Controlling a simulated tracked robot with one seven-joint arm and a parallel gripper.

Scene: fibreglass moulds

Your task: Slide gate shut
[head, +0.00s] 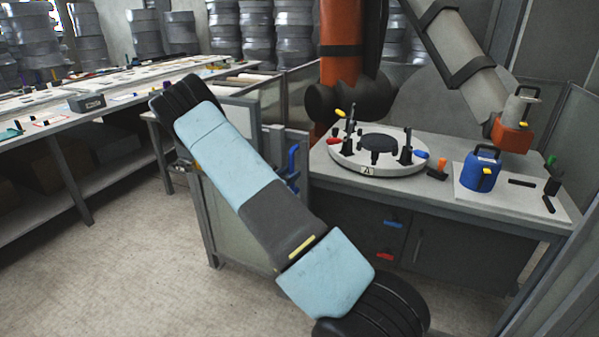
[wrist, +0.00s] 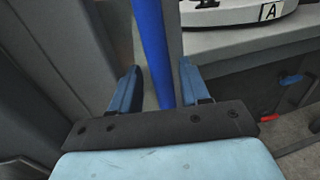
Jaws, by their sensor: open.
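The gate's blue handle (head: 293,165) is an upright bar on the edge of a grey-framed panel (head: 229,215) left of the workbench. My arm hides much of that panel. In the wrist view the blue handle (wrist: 152,48) runs down between the two blue fingers of my gripper (wrist: 158,78). The fingers are open, with space on both sides of the bar. I cannot tell whether either finger touches it. A grey post stands close to the right of the bar.
The workbench (head: 456,210) at right holds a round turntable (head: 375,168) marked A and a blue container (head: 481,171). An orange and grey robot arm (head: 342,45) stands above it. A long table (head: 130,80) is at left. The floor (head: 130,250) at lower left is clear.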

